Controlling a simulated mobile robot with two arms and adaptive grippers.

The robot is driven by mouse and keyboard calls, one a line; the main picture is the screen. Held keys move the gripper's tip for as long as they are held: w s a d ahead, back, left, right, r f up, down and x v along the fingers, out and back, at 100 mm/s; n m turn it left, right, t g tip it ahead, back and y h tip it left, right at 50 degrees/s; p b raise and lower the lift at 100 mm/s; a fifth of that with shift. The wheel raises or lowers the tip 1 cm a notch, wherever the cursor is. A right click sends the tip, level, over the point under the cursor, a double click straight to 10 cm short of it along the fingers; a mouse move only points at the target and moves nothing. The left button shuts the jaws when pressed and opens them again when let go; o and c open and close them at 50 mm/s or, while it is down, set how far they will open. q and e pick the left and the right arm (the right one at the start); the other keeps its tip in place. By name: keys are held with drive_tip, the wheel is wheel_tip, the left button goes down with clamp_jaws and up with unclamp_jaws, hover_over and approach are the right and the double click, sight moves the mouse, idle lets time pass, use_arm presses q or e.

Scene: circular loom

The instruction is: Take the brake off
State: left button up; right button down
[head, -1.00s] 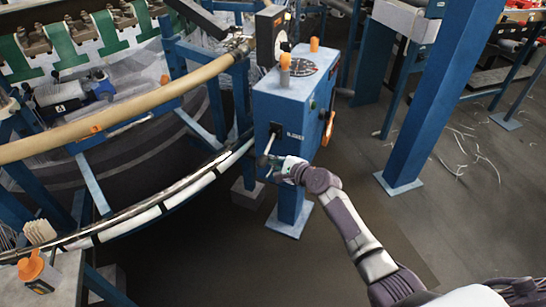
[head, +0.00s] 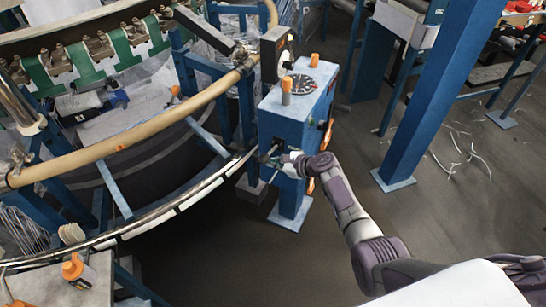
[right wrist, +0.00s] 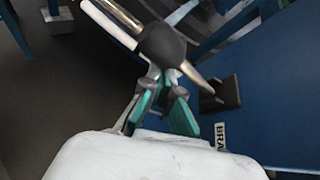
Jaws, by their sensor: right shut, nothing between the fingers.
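The brake lever is on the front face of the blue control box (head: 288,125). In the right wrist view its black knob (right wrist: 162,45) sits on a short metal shaft (right wrist: 195,77) that runs toward a black plate (right wrist: 221,95) on the blue face. A white label (right wrist: 220,135) reading "BRA" is beside the plate, the rest cut off. My right gripper (head: 275,160) is at the box front by the lever. In the right wrist view its teal-padded fingers (right wrist: 168,100) are shut and empty, close below the knob; I cannot tell whether they touch it. My left gripper is not in view.
The loom's curved metal rail (head: 170,203) and tan hoop (head: 130,143) pass left of the box. A blue column (head: 430,105) stands to the right. The floor between box and column is clear.

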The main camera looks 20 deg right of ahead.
use_arm(q)
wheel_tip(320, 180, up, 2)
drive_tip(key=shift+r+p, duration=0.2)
drive_tip(key=shift+p, duration=0.65)
use_arm(e)
drive_tip(key=shift+w+r+m+g+y, duration=0.2)
drive_tip(key=shift+r+m+g+y, duration=0.15)
drive_tip(key=shift+r, duration=0.75)
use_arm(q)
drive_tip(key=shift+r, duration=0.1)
use_arm(e)
drive_tip(key=shift+w+d+r, duration=0.15)
